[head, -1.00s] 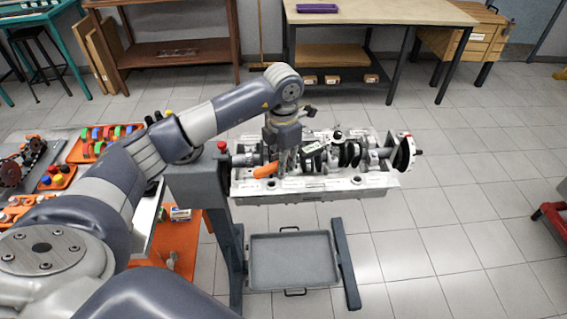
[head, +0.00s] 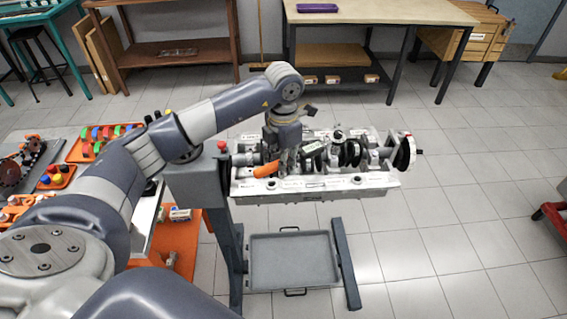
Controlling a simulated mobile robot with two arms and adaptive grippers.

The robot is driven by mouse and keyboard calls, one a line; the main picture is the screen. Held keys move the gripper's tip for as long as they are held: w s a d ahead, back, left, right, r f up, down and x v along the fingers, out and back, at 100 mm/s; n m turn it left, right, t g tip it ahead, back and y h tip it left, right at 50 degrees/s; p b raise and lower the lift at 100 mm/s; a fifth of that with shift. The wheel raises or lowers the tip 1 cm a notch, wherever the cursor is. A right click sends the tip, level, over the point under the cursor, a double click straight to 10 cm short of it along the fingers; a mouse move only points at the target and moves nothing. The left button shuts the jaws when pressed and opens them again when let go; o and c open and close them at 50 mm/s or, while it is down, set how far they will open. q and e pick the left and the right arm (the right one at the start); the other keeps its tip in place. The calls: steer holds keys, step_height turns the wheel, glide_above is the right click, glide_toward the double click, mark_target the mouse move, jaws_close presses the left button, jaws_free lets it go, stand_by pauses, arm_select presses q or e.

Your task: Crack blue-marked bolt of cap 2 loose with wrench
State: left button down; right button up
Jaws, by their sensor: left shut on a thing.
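My left gripper (head: 284,160) points down over the left part of the engine block (head: 310,187). It is shut on a wrench with an orange handle (head: 266,170), whose handle end sticks out to the left of the fingers. The wrench's working end is hidden behind the gripper and the crankshaft parts. The crankshaft (head: 352,153) lies along the block, with dark counterweights and a flange at the right end. Cap 2 and its blue-marked bolt cannot be made out at this size. My right gripper is not in view.
The block sits on a stand with a red knob (head: 222,145). A grey drip tray (head: 292,262) lies below it. An orange tray of coloured parts (head: 100,141) is on the left bench.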

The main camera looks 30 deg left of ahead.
arm_select(q)
steer(key=shift+f+b, duration=0.9)
steer(key=shift+f, duration=0.25)
stand_by(1.1)
steer(key=shift+d, duration=0.15)
steer(key=shift+s+d+n+p, duration=0.35)
steer(key=shift+d+n, duration=0.25)
steer(key=shift+d, duration=0.05)
steer(key=shift+d, duration=0.1)
stand_by(0.4)
steer(key=shift+s+d+n, duration=0.35)
steer(key=shift+d+n, duration=0.25)
steer(key=shift+d, duration=0.1)
steer(key=shift+d+p, duration=0.15)
steer(key=shift+p, duration=0.15)
steer(key=shift+s+d+n, duration=0.2)
steer(key=shift+d+n, duration=0.3)
steer(key=shift+d, duration=0.2)
steer(key=shift+d, duration=0.1)
